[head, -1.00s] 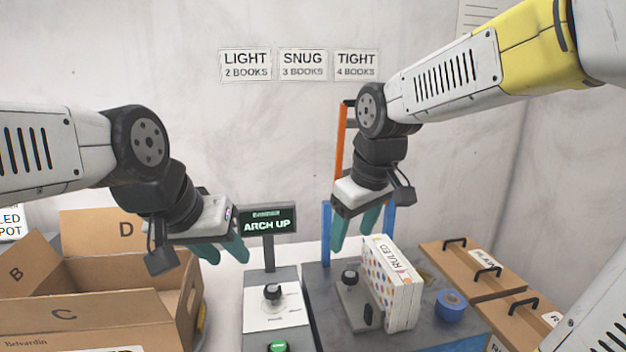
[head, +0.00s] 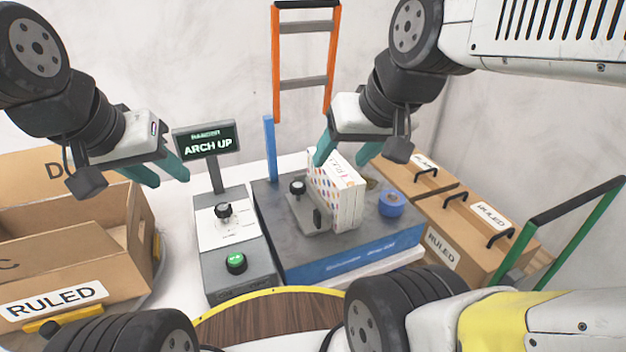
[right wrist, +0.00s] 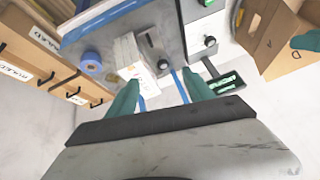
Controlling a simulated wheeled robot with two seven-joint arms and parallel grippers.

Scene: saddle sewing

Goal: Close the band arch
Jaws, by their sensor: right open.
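The banding machine (head: 350,252) has a grey top and blue front. A blue upright (head: 269,148) stands at its back left; the right gripper hides its back right. The display (head: 207,145) reads ARCH UP. Below it are a black knob (head: 223,210) and a green button (head: 236,262). White books with coloured dots (head: 345,195) stand upright on the machine beside a small black-knobbed plate (head: 309,214). My right gripper (head: 345,160) is open and empty, above and behind the books. My left gripper (head: 169,181) is open and empty, left of the display.
An orange frame with grey rungs (head: 278,65) stands behind the machine. A blue tape roll (head: 392,203) sits right of the books. Open cartons (head: 70,250) are at left, handled wooden boxes (head: 470,225) at right. A round wooden top (head: 265,320) is in front.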

